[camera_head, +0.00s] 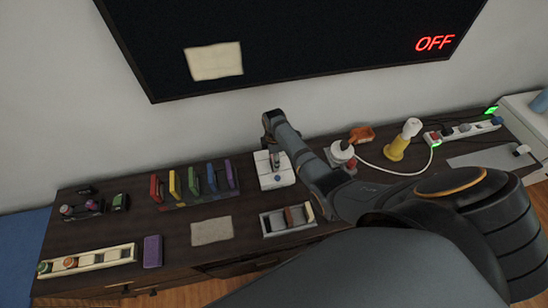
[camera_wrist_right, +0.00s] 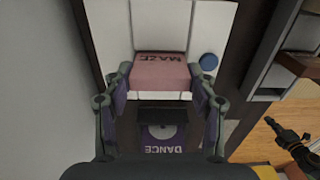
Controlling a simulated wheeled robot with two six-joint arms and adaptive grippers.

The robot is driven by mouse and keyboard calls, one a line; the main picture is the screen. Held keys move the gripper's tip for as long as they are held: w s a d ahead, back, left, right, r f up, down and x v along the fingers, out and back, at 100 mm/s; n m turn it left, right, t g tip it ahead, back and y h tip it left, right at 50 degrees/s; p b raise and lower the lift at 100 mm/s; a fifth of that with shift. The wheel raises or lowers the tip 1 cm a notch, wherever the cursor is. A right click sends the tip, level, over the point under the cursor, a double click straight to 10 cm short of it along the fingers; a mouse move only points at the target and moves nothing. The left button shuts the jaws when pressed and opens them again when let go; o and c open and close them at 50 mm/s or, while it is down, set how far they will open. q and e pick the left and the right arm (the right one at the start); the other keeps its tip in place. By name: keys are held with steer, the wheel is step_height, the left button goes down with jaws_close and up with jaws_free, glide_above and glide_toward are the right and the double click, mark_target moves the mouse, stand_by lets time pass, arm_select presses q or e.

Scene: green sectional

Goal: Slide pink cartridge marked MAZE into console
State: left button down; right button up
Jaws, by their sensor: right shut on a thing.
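The pink cartridge (camera_wrist_right: 162,68) marked MAZE shows in the right wrist view, its lettering upside down. My right gripper (camera_wrist_right: 160,76) is shut on it, one finger at each side. The cartridge is at the white console (camera_head: 273,181), which also shows in the right wrist view (camera_wrist_right: 112,25). A blue button (camera_wrist_right: 208,62) is beside it. I cannot tell how deep the cartridge sits, as its lower part is hidden. In the head view I cannot make out the pink cartridge. A dark part at the lower right of the wrist view may be my left gripper (camera_wrist_right: 288,136); its jaws are unclear.
Several coloured cartridges (camera_head: 191,182) stand in a row left of the console. A purple one marked DANCE (camera_wrist_right: 165,140) is close under my right gripper. A divided tray (camera_head: 268,227) is in front of the console. A yellow lamp (camera_head: 396,149) and cables lie to the right.

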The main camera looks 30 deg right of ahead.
steer(key=shift+f+b, duration=0.35)
steer(key=shift+f, duration=0.15)
steer(key=o, duration=1.2)
steer(key=shift+r, duration=0.4)
step_height(320, 180, up, 11)
steer(key=shift+r, duration=0.15)
